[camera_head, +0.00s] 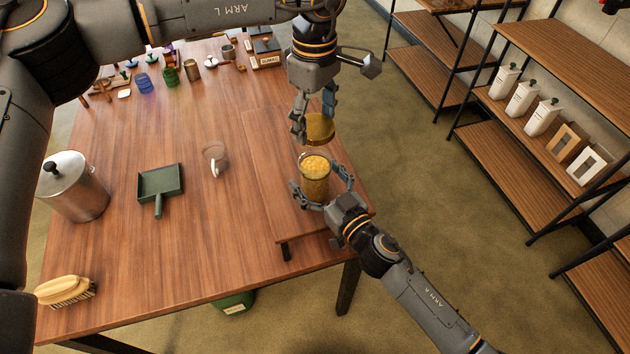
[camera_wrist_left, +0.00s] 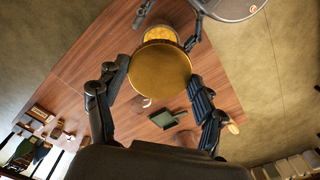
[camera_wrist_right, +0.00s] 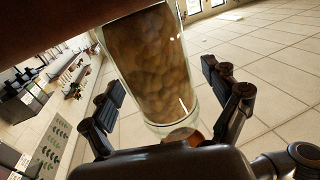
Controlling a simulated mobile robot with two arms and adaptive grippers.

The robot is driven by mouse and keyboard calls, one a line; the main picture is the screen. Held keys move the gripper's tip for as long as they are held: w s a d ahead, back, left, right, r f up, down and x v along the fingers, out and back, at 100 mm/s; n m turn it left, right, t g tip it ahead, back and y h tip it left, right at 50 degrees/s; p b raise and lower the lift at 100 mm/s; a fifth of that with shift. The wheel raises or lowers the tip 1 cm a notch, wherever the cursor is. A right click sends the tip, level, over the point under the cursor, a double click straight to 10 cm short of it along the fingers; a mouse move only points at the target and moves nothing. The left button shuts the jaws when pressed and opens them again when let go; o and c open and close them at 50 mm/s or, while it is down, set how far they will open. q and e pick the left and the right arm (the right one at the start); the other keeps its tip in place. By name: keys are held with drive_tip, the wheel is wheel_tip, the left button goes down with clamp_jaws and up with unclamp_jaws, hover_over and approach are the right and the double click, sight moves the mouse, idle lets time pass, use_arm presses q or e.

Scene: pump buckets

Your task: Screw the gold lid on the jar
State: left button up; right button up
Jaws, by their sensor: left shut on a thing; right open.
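The gold lid (camera_head: 320,127) is a round disc held by my left gripper (camera_head: 314,122), above and slightly beyond the jar. It also shows in the left wrist view (camera_wrist_left: 160,78), between the fingers. The glass jar (camera_head: 315,183) is full of yellowish pieces and has no lid on it. It stands upright near the table's right side. My right gripper (camera_head: 327,191) is open around the jar, a finger on either side. In the right wrist view the jar (camera_wrist_right: 152,65) is between the spread fingers; I cannot tell whether they touch it.
The wooden table (camera_head: 120,245) holds a metal pot (camera_head: 75,190), a green dustpan (camera_head: 160,185), a glass mug (camera_head: 214,160) and a brush (camera_head: 65,291). Small cups and boxes line its far edge.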

drive_tip(key=c, duration=1.8)
use_arm(q)
hover_over(315, 149)
drive_tip(key=s, duration=0.3)
drive_tip(key=shift+f, duration=2.5)
drive_tip(key=shift+f, duration=0.85)
drive_tip(key=shift+f, duration=0.6)
use_arm(e)
clamp_jaws()
